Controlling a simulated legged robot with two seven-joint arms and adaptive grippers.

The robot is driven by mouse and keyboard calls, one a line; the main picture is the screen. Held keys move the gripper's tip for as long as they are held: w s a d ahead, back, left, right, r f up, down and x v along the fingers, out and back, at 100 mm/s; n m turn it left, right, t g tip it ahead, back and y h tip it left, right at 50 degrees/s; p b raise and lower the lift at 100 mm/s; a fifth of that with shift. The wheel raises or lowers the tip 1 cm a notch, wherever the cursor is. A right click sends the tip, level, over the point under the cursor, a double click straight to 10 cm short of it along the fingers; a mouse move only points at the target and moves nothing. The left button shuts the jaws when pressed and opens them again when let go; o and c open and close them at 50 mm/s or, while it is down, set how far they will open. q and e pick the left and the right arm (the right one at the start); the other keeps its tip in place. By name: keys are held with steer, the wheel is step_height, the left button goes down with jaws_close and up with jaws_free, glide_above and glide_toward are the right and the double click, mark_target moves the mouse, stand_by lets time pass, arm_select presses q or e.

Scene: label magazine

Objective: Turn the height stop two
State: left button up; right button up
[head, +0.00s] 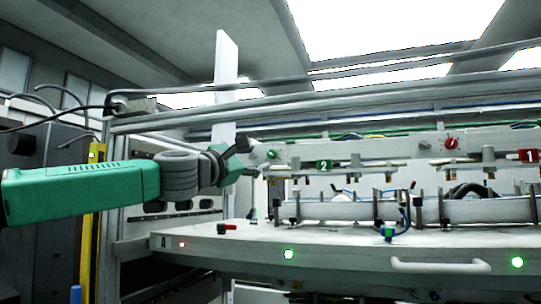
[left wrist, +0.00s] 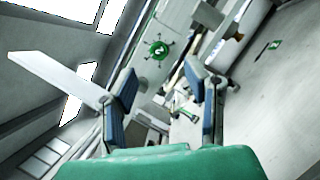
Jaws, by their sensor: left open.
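A green round knob (head: 271,154), likely height stop two, sits on the pale back panel, just beyond my left gripper in the head view. In the left wrist view the green knob (left wrist: 157,50) shows a white mark and thin dark spokes around it. It lies ahead of the fingertips and between their lines, apart from both. My left gripper (head: 252,158) is open and empty; in the left wrist view its blue-padded fingers (left wrist: 160,86) stand well apart. A green sign with a 2 (head: 324,165) is right of the knob. My right gripper is not in view.
A red knob (head: 451,143) and a red sign with a 1 (head: 528,156) are farther right. A white upright plate (head: 226,80) stands behind the left gripper. Rails and brackets run above the white table edge (head: 340,238), which has a handle (head: 440,267).

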mark_target(271, 155)
arm_select(q)
steer(key=p+x, duration=0.1)
steer(key=x, duration=0.4)
steer(key=shift+a, duration=0.1)
steer(key=shift+w+d+r, duration=0.1)
steer(key=shift+w+d, duration=0.35)
jaws_close()
